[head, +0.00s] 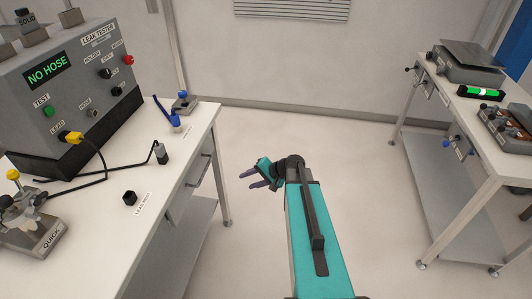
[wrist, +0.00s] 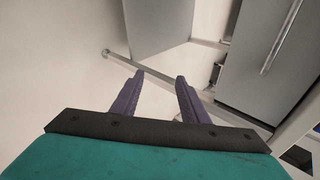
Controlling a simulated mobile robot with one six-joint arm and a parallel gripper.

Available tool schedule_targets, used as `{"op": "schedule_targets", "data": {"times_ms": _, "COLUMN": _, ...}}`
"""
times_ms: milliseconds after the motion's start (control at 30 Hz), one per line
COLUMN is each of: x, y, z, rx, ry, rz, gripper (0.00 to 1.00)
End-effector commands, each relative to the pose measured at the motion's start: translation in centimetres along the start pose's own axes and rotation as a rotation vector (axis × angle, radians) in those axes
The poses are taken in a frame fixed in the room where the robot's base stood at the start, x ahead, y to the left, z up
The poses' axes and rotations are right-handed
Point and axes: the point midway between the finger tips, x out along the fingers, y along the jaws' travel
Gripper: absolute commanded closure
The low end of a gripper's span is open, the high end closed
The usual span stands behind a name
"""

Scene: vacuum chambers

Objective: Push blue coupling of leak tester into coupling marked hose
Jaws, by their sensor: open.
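The grey leak tester (head: 75,85) stands on the left table, its screen reading NO HOSE. The coupling marked HOSE (head: 92,113) is a small dark socket low on its front, with nothing seen in it. The blue coupling (head: 176,122) is near the table's right edge, on the end of a short blue hose (head: 161,106). My gripper (head: 247,181) is open and empty over the floor, right of the table and well away from the blue coupling. In the wrist view its two purple fingers (wrist: 160,75) are apart with nothing between them.
A yellow plug (head: 72,137) sits in the LEAD socket, with a black cable across the table. A black cylinder (head: 161,153), a black cube (head: 130,198) and a QUICK fixture (head: 33,225) stand nearby. Another table (head: 450,110) is at right. Floor between is clear.

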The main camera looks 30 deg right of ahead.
Motion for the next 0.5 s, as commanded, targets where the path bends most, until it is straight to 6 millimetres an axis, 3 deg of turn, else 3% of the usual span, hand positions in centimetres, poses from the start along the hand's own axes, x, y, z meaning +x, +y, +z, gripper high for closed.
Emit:
{"op": "schedule_targets", "data": {"times_ms": 33, "x": 1.2, "y": 0.9, "z": 2.1, "rx": -0.018, "ry": -0.035, "rz": 0.034, "gripper": 0.59}}
{"op": "schedule_targets", "data": {"times_ms": 200, "x": 4.5, "y": 4.4, "z": 8.3, "rx": -0.088, "ry": -0.148, "rz": 0.156, "gripper": 0.59}}
{"op": "schedule_targets", "data": {"times_ms": 500, "x": 7.6, "y": 11.9, "z": 19.5, "rx": -0.239, "ry": -0.357, "rz": 0.39, "gripper": 0.59}}
